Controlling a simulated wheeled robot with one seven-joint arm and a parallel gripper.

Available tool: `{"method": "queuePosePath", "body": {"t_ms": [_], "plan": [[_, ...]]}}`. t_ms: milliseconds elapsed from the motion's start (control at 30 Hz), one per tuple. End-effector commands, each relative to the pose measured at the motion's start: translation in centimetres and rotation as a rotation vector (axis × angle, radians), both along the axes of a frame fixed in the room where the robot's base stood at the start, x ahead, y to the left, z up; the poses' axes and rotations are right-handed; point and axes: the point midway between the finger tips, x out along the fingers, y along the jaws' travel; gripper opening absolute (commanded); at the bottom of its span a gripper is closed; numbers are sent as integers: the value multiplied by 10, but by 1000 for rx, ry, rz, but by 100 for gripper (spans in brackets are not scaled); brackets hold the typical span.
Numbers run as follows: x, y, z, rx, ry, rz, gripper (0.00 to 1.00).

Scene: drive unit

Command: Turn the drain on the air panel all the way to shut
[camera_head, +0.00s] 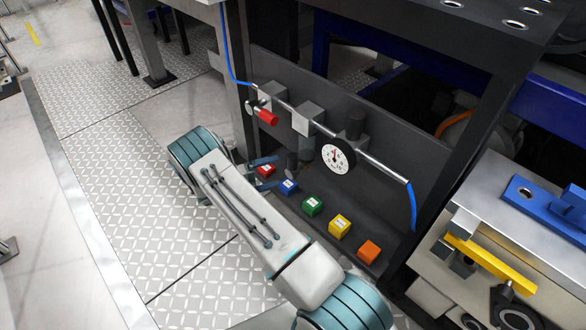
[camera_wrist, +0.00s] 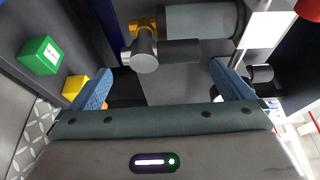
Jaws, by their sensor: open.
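The air panel (camera_head: 395,140) carries a metal pipe with fittings, a white gauge (camera_head: 338,158) and a red-handled valve (camera_head: 266,116). In the wrist view the drain shows as a grey round knob with a short lever (camera_wrist: 178,52) pointing right, on a brass fitting (camera_wrist: 140,26) at the end of a grey cylinder (camera_wrist: 200,20). My gripper (camera_head: 266,173) is low in front of the panel, below the red handle. In the wrist view my gripper (camera_wrist: 163,82) is open, with the drain in the gap between its blue fingers, apparently beyond the tips. Contact is not visible.
Below the panel stands a row of coloured blocks, among them green (camera_head: 312,205), yellow (camera_head: 339,225) and orange (camera_head: 369,251), close to my arm. A steel bench with a blue fixture (camera_head: 545,205) is at right. Patterned floor (camera_head: 110,115) is open at left.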

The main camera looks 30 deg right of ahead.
Motion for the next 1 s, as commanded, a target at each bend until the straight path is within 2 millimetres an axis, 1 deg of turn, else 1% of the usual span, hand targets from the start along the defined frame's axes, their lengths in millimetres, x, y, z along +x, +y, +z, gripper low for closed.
{"method": "queuePosePath", "body": {"t_ms": [33,100,200,333,500,800,867,900,967,1000], "plan": [[-1,-13,-1,-1,0,-4,100],[-3,-27,-2,-1,1,-3,100],[-4,-45,-2,1,-1,-3,100],[-5,-63,-1,0,-1,-2,100],[-6,-75,-1,1,-1,0,100],[-6,-76,0,1,-1,0,100],[-6,-76,0,1,-1,0,83],[-6,-76,0,1,-1,0,72],[-6,-76,0,1,-1,0,56],[-6,-76,0,1,-1,-1,54]]}}
